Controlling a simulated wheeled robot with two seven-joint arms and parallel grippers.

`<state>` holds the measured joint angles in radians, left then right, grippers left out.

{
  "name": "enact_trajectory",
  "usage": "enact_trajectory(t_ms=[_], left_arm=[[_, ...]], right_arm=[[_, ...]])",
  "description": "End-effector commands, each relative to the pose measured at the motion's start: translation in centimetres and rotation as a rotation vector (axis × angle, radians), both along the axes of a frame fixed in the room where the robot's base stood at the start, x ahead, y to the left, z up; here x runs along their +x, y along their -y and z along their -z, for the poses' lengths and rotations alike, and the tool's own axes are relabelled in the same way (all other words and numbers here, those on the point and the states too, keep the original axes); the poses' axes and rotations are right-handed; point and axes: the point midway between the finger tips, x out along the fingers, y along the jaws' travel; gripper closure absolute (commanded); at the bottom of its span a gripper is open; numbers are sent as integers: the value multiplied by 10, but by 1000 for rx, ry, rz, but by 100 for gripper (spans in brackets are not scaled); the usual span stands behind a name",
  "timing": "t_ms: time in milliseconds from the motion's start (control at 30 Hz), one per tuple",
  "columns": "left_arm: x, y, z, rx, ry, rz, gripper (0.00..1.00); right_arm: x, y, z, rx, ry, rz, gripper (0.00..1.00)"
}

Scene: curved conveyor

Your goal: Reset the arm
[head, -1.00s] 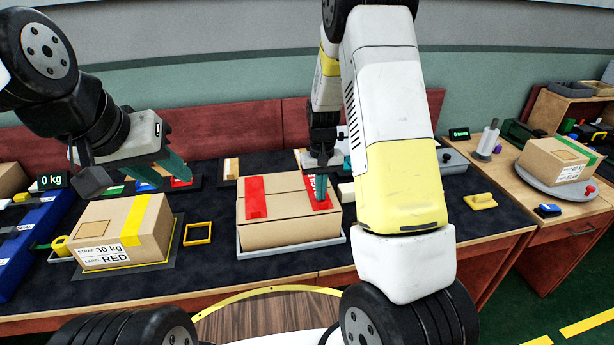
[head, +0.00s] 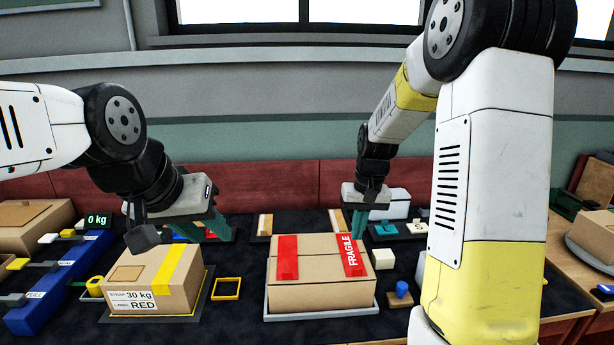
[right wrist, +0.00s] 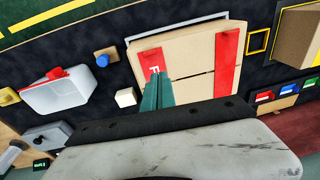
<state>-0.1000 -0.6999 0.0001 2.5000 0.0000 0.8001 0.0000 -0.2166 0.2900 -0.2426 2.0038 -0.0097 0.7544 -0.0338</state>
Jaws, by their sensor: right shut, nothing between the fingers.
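My right gripper (head: 358,222) is shut and empty. In the head view it hangs above and behind the carton (head: 318,292) with two red strips, one reading FRAGILE. In the right wrist view its teal fingers (right wrist: 156,92) are together and overlap the near part of the carton (right wrist: 192,82); the height gap is unclear. My left gripper (head: 212,222) hangs above and behind the 30 kg RED carton (head: 182,284), which has a yellow strip. Its fingers are seen edge-on, so their opening does not show. Nothing visible is held.
The striped carton sits on a grey tray (head: 322,312). A yellow square frame (head: 227,289) lies between the cartons. A blue knob (head: 402,289) and a white cube (head: 420,262) are right of the tray.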

Motion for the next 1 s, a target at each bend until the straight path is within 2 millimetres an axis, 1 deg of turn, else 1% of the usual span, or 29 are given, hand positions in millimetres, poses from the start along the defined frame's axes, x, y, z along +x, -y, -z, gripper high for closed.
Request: enact_trajectory(t_ms=[33, 100, 167, 200, 267, 300, 367, 400, 500, 600, 700, 833, 1000], left_arm=[[0, 0, 0, 0, 0, 0, 64], [0, 0, 0, 0, 0, 0, 64], [0, 0, 0, 0, 0, 0, 64], [0, 0, 0, 0, 0, 0, 64], [0, 0, 0, 0, 0, 0, 64], [0, 0, 0, 0, 0, 0, 64], [0, 0, 0, 0, 0, 0, 64], [0, 0, 0, 0, 0, 0, 64], [0, 0, 0, 0, 0, 0, 64], [0, 0, 0, 0, 0, 0, 64], [0, 0, 0, 0, 0, 0, 64], [0, 0, 0, 0, 0, 0, 64], [0, 0, 0, 0, 0, 0, 64]], right_arm=[[-13, -1, -24, 23, 38, 4, 100], [-32, -3, -50, 49, 82, 4, 100], [-49, -4, -70, 68, 119, 3, 100], [-61, -5, -83, 79, 144, 2, 100], [-80, -7, -99, 93, 184, -1, 100], [-93, -8, -110, 100, 210, -4, 100], [-112, -9, -123, 109, 250, -6, 100], [-125, -10, -130, 113, 276, -10, 100], [-157, -12, -144, 116, 338, -16, 100], [-182, -13, -151, 114, 387, -19, 100], [-199, -14, -153, 110, 422, -20, 100], [-209, -15, -154, 106, 444, -21, 100], [-211, -15, -153, 105, 447, -22, 100]])
